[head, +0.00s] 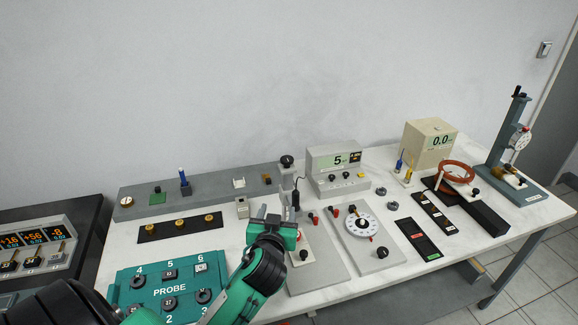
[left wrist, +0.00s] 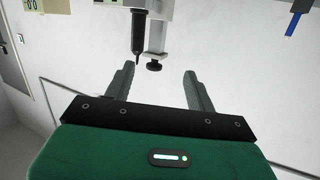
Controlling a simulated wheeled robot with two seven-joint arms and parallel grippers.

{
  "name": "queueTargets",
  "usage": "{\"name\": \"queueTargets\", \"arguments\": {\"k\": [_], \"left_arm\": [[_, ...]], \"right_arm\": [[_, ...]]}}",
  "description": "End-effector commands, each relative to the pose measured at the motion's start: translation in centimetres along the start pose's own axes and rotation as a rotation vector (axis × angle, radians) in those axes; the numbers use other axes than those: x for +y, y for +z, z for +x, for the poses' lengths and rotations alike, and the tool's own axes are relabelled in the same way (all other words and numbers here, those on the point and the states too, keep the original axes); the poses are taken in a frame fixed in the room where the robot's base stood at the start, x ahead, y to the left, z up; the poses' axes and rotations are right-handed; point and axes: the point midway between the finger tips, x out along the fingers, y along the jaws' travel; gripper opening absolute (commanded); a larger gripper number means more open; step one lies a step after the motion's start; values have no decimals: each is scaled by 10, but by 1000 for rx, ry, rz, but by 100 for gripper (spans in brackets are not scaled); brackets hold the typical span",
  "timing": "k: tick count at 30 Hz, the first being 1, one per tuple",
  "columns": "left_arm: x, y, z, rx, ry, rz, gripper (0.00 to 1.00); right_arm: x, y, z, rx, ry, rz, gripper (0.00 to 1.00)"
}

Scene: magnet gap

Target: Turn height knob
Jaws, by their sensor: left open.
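A black round knob (head: 287,161) sits at the top of a slim grey post (head: 287,177) at the right end of the long grey rail; it seems to be the height knob. In the left wrist view the knob (left wrist: 153,65) shows between my fingertips, on the end of the pale post, apparently farther off and untouched. A dark slim probe (left wrist: 137,35) stands beside that post. My left gripper (head: 273,215) is open and empty, in front of the post and below the knob in the picture. It also shows in the left wrist view (left wrist: 160,69). My right gripper is not in view.
The grey rail (head: 220,184) runs along the table's back. A teal PROBE panel (head: 150,290) lies at front left. A grey display unit (head: 336,160) reading 5 stands right of the post. A plate with a white dial (head: 359,224) lies right of my gripper.

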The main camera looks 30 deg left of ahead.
Motion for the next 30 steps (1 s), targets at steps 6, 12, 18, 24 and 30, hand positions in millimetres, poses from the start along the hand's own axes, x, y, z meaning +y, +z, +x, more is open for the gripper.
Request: {"name": "queueTargets", "arguments": {"k": [6,12,18,24,30], "left_arm": [[2,-46,18,165,-4,-47,56],[2,-53,39,171,-4,-46,56],[1,-61,78,169,-4,-46,56],[1,-66,116,169,-4,-46,56],[2,-69,142,168,-3,-47,56]], "right_arm": [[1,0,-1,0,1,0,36],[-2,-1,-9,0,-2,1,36],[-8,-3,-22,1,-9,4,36],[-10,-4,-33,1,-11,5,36],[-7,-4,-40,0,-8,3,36]]}}
